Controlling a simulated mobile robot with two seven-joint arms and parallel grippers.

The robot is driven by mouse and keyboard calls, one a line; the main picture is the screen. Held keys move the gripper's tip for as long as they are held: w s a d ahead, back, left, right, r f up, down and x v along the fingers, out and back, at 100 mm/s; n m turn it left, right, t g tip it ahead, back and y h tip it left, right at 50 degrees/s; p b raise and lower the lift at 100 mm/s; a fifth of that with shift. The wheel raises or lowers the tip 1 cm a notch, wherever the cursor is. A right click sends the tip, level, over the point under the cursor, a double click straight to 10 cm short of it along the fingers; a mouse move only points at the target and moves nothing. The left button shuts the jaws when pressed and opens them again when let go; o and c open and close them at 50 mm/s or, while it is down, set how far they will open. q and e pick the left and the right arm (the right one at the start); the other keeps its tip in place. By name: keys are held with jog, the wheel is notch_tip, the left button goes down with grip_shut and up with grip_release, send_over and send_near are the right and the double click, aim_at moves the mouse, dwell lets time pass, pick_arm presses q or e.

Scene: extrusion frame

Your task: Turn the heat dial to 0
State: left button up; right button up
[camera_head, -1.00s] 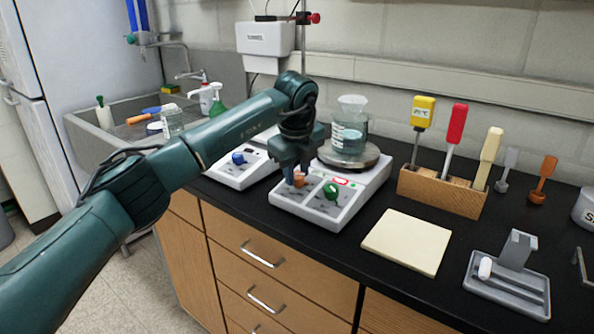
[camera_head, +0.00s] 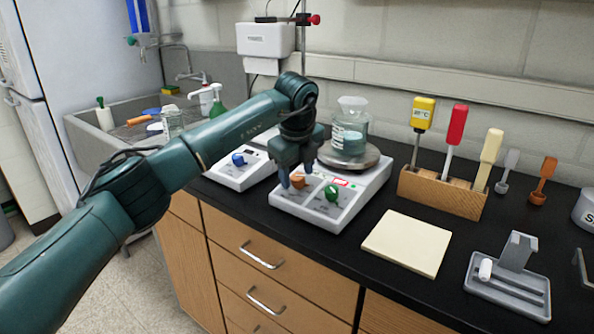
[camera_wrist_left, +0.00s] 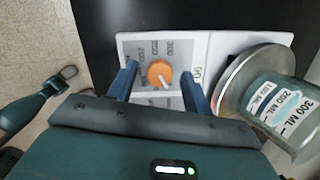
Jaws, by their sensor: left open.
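The hotplate stirrer (camera_head: 332,211) stands on the black bench with an orange dial (camera_head: 298,181) and a green dial (camera_head: 332,192) on its sloped front panel. My left gripper (camera_head: 296,174) is over the panel, pointing down, its fingers open on either side of the orange dial. In the left wrist view, the orange dial (camera_wrist_left: 160,74) sits between the open fingers (camera_wrist_left: 159,82), with gaps on both sides. Printed numbers ring this dial, and its pale mark points to the lower right there. The green dial is mostly hidden behind a finger in that view. My right gripper is not in view.
A beaker of liquid (camera_head: 350,130) stands on the round plate (camera_head: 346,157) just behind the panel. Another device with a blue dial (camera_head: 238,159) is to the left. A cream pad (camera_head: 406,243), a wooden tool rack (camera_head: 440,193) and a grey tray (camera_head: 507,286) are to the right.

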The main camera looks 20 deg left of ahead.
pick_arm(q)
jog(key=v, duration=1.3)
jog(key=shift+b, duration=0.45)
jog(key=shift+s, duration=0.1)
